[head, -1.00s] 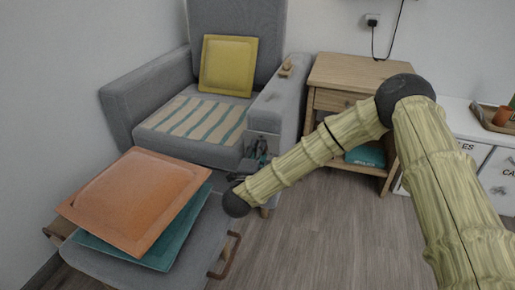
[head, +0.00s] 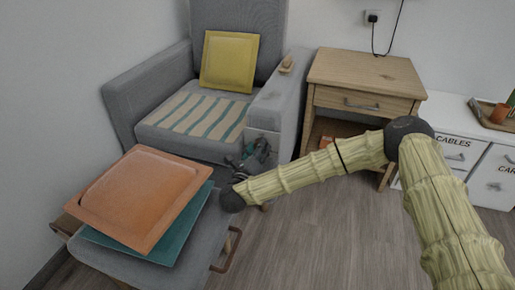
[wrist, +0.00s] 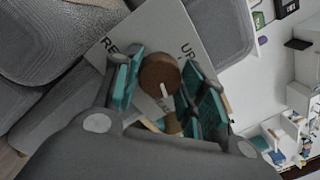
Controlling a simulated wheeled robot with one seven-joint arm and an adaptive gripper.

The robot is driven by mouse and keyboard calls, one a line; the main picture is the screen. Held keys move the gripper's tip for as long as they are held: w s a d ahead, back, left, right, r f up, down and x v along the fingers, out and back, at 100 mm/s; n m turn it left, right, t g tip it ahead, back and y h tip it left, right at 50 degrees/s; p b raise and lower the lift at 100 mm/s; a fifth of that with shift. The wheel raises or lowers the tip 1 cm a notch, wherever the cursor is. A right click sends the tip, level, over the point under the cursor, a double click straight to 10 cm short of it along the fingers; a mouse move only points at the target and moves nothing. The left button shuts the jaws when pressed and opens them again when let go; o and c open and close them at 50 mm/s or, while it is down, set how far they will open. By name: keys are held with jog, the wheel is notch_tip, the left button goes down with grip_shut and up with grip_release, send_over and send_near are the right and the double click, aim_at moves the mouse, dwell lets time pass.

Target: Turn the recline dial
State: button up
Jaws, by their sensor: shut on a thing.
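The recline dial (wrist: 158,73) is a round brown knob with a white pointer mark, in the middle of the wrist view. In the head view my gripper (head: 256,156) is at the front of the grey armchair's (head: 280,110) right armrest. There it hides the dial.
A grey ottoman (head: 120,270) with an orange cushion (head: 145,195) on a teal one (head: 185,235) stands left of my forearm. A wooden side table (head: 365,75) stands right of the armchair. A yellow cushion (head: 228,62) rests on the seat. Open floor (head: 310,240) lies in front.

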jog(key=shift+s+d+m+g+b, duration=0.1)
jog(key=shift+m+g+b, duration=0.3)
jog(key=shift+m+b, duration=4.1)
jog(key=shift+m+g+b, duration=0.2)
jog(key=shift+m+g, duration=0.2)
jog(key=shift+m, duration=8.4)
jog(key=o, duration=1)
jog(key=shift+o, duration=0.2)
